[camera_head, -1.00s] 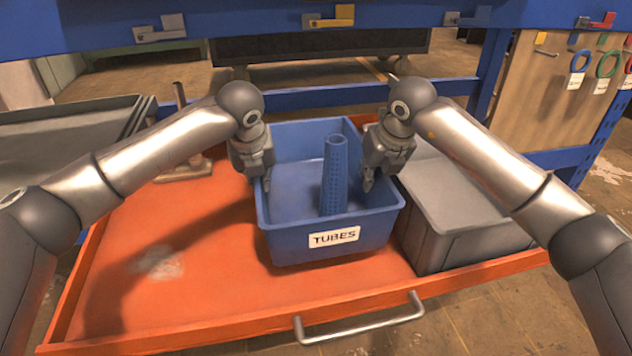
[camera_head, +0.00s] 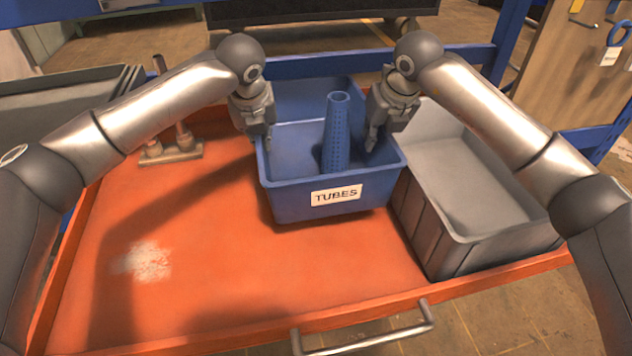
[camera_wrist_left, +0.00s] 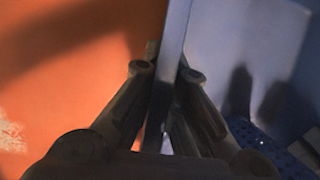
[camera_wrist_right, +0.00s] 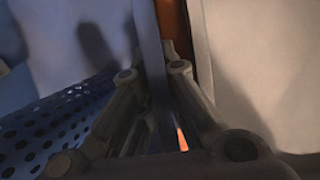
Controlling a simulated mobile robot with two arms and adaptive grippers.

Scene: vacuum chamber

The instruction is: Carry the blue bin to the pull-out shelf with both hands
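The blue bin (camera_head: 290,197), labelled TUBES, is over the orange pull-out shelf (camera_head: 220,290). A blue perforated cone (camera_head: 336,135) stands inside it. Dark shadow shows under the bin, which looks slightly raised, though a gap is hard to judge. My left gripper (camera_head: 262,140) is shut on the bin's left wall; the left wrist view shows a finger on each side of the wall (camera_wrist_left: 174,40). My right gripper (camera_head: 374,140) is shut on the right wall; that wall (camera_wrist_right: 148,45) runs between its fingers in the right wrist view. The bin looks about level.
A grey bin (camera_head: 432,232) stands close on the right of the blue bin. A small metal stand (camera_head: 172,152) is at the shelf's back left, with grey trays (camera_head: 60,115) beyond the left edge. The shelf's left and front are clear. A handle (camera_head: 370,338) is on its front edge.

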